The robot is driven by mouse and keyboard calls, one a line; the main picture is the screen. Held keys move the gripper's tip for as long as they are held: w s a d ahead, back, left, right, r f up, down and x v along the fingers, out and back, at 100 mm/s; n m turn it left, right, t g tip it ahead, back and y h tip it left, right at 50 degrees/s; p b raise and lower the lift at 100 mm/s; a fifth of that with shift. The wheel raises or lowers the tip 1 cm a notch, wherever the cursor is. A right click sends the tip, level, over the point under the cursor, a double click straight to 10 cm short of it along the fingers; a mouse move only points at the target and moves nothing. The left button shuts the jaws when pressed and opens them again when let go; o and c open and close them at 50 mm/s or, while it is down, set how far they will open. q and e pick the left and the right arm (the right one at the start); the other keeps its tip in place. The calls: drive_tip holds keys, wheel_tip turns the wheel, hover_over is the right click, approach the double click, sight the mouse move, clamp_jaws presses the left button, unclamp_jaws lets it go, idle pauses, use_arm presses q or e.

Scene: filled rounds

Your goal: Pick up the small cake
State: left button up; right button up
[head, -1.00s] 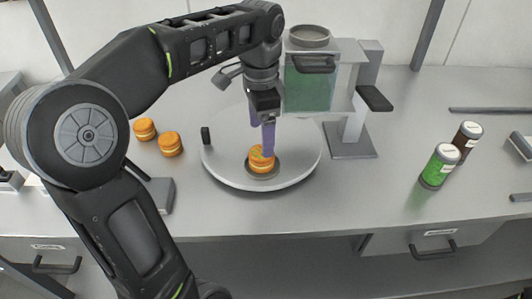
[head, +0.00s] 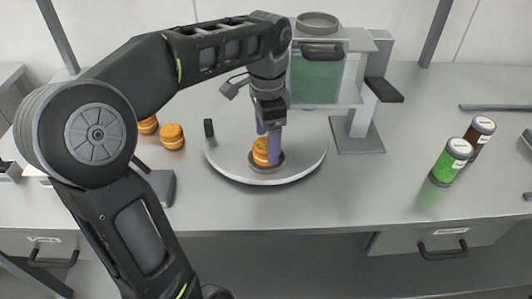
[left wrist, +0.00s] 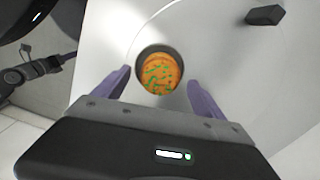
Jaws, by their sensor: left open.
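The small cake (head: 260,152) is a round orange cake with green sprinkles. It stands in a small dark round holder on a white round turntable (head: 220,160). In the left wrist view the cake (left wrist: 160,74) shows from above, with the holder's dark rim around it. My left gripper (head: 268,146) points down at the cake with its purple fingers open. In the left wrist view its fingertips (left wrist: 159,78) stand apart on either side of the cake, with gaps between. In the head view one finger covers part of the cake. My right gripper is not in view.
Two plain orange cakes (head: 172,137) sit left of the turntable. A dispenser with a green tank (head: 316,80) stands behind it. A small black block (head: 208,128) is at the turntable's left edge. A green jar (head: 451,163) and a brown jar stand right; the counter between is clear.

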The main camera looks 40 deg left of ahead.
use_arm(q)
drive_tip(key=shift+f, duration=1.45)
drive_tip(key=c, duration=0.9)
drive_tip(key=shift+c, duration=0.2)
drive_tip(key=shift+r, duration=0.55)
wheel_tip(320, 180, up, 5)
drive_tip(key=shift+f+p, duration=0.1)
drive_tip(key=shift+p, duration=0.35)
wheel_tip(320, 180, up, 4)
drive_tip(key=p, duration=0.4)
drive_tip(key=shift+p, duration=0.3)
